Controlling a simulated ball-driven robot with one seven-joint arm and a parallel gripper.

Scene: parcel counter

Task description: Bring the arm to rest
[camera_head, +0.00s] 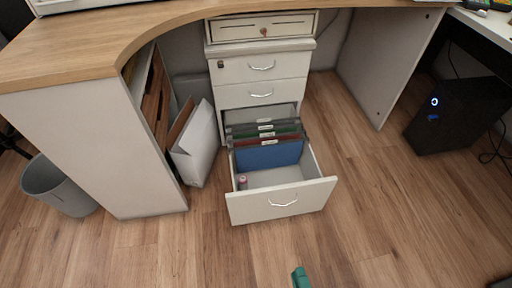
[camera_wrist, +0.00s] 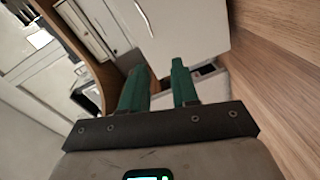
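My gripper (camera_wrist: 158,68) shows in the wrist view with its two green fingers apart and nothing held between them. In the head view only a green fingertip (camera_head: 300,278) shows at the bottom edge, over the wooden floor; the rest of my arm is out of that view. The gripper is in front of the open drawer and apart from it, as far as the head view shows.
A drawer unit (camera_head: 262,68) stands under the curved desk (camera_head: 110,40). Its bottom drawer (camera_head: 284,203) is pulled out, with hanging folders (camera_head: 268,152) and a small pinkish cylinder (camera_head: 242,183). A bin (camera_head: 58,188) is left, a black computer (camera_head: 455,115) right. Front floor is clear.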

